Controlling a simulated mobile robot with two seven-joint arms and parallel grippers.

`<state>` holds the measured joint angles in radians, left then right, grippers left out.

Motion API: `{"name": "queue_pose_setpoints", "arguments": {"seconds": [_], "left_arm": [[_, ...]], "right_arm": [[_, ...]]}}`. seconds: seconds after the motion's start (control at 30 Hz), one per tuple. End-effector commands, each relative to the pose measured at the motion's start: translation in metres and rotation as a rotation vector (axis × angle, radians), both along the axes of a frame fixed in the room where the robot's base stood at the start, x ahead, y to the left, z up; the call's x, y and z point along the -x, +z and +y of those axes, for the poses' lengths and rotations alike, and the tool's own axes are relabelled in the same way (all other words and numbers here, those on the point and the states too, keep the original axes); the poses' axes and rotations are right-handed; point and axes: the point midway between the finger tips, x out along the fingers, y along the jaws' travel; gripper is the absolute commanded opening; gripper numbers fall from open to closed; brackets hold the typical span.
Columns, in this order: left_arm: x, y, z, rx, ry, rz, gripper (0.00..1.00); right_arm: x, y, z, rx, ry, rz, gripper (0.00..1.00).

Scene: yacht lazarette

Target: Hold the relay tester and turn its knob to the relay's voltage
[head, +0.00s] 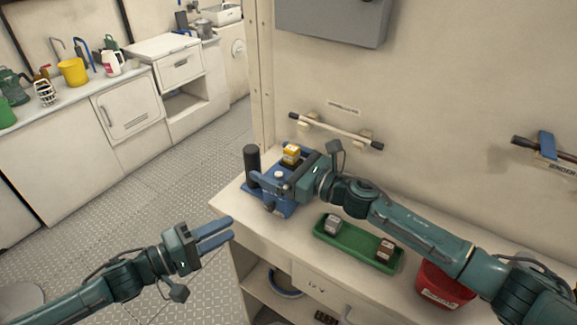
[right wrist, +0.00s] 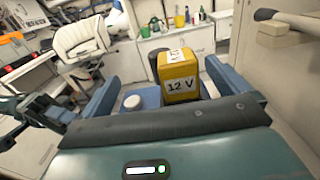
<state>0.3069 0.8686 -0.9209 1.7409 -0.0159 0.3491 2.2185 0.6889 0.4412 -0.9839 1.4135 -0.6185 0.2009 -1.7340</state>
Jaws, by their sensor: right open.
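The blue relay tester (head: 268,203) stands on the bench near its left end, with a black upright handle (head: 251,165). A yellow relay (head: 291,153) sits upright at its back; in the right wrist view it (right wrist: 180,80) reads "12 V". A white round knob (head: 280,174) shows on the tester's top, and in the right wrist view (right wrist: 132,103). The knob's setting is not readable. My right gripper (right wrist: 165,85) is open over the tester, with the knob and relay appearing between its fingers; contact is unclear. My left gripper (head: 231,228) is open and empty, left of the bench, apart from the tester.
A green tray (head: 345,255) on the bench holds a grey relay (head: 333,225) and a brown relay (head: 384,250). A red bin (head: 440,288) stands to their right, partly behind my right arm. A wall rail (head: 335,130) is behind. Open floor lies left of the bench.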

Motion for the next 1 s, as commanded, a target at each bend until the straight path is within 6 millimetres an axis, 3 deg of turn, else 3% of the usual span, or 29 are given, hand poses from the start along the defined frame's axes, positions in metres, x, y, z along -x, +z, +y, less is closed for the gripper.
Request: {"name": "queue_pose_setpoints", "arguments": {"seconds": [0.23, 0.8, 1.0], "left_arm": [[0.0, 0.0, -0.0001, 0.0, 0.0, 0.0, 0.36], [0.0, 0.0, -0.0001, 0.0, 0.0, 0.0, 0.36], [-0.0001, 0.0, -0.0001, 0.0, 0.0, 0.0, 0.37]], "right_arm": [[-0.0002, 0.0001, 0.0006, 0.0, 0.0, 0.0, 1.0], [0.0, -0.0001, 0.0004, 0.0, 0.0, 0.0, 0.55], [0.0, -0.0002, 0.0003, -0.001, 0.0, 0.001, 0.55]]}}
